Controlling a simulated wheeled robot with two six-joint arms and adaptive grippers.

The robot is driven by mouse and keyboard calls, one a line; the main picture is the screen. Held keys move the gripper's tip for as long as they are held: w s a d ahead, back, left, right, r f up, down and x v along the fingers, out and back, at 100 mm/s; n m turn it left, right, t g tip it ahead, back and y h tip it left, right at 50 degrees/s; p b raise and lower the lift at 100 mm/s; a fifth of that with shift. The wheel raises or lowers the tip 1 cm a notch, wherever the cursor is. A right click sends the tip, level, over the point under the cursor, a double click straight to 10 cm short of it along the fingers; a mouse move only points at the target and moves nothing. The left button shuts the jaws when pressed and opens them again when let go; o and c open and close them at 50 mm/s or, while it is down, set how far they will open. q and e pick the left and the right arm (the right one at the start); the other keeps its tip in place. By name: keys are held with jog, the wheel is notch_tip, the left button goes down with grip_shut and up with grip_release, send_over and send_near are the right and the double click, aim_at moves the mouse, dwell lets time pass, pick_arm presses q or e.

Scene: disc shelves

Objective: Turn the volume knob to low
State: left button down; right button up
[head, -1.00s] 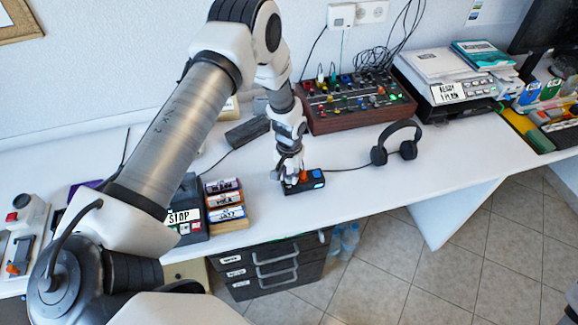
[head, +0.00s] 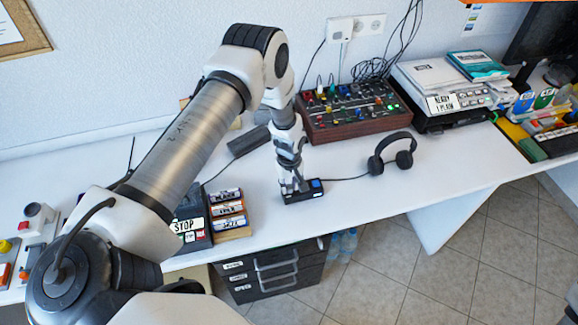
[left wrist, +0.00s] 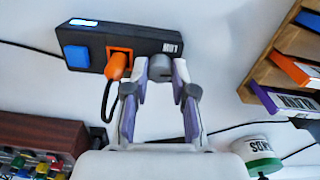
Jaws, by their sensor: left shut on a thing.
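A small black box (head: 308,194) lies on the white desk below my left gripper (head: 291,187). In the left wrist view the box (left wrist: 138,46) carries a blue button (left wrist: 76,56), a small display (left wrist: 83,22), an orange plug (left wrist: 116,67) in an orange socket and a white label at one end. A round grey knob (left wrist: 160,66) sits near the labelled end. My left gripper, also in the left wrist view (left wrist: 160,78), is shut on the knob, a finger on each side. The fingers hide part of the knob and any pointer. My right gripper is not in view.
A mixer (head: 352,113) with wooden sides stands behind the box, with headphones (head: 392,152) to the right. A rack of labelled cases (head: 228,212) and a STOP box (head: 188,230) stand to the left.

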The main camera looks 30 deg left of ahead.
aim_at(290, 187)
pick_arm(q)
jog(key=shift+s+f+n, duration=0.1)
jog(key=shift+n, duration=0.2)
jog(key=c, duration=1.2)
grip_release()
jog(key=shift+w, duration=0.2)
notch_tip(290, 187, up, 12)
jog(key=shift+f, duration=0.15)
